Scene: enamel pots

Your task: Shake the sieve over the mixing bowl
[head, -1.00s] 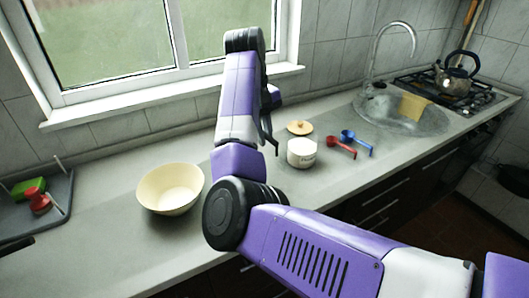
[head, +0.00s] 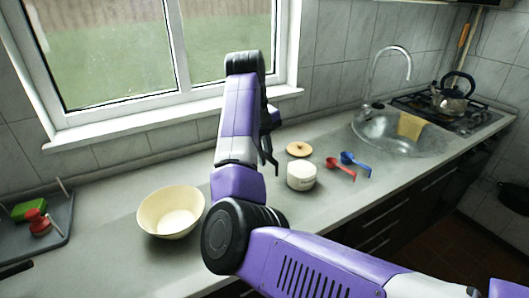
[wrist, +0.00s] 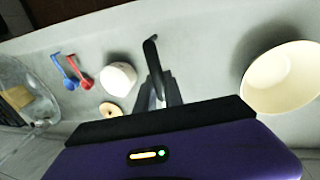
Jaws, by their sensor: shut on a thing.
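The cream mixing bowl (head: 172,218) stands upright on the grey counter, left of my arm in the head view. It also shows at the right of the wrist view (wrist: 285,80), and its inside looks empty. My gripper (head: 269,152) is above the counter, right of the bowl and apart from it.
A white jar (head: 301,177), its wooden lid (head: 299,149), a red scoop (head: 341,168) and a blue scoop (head: 356,164) lie right of my gripper. A sink (head: 395,138) and kettle (head: 453,92) are farther right. A dark tray (head: 58,228) is far left.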

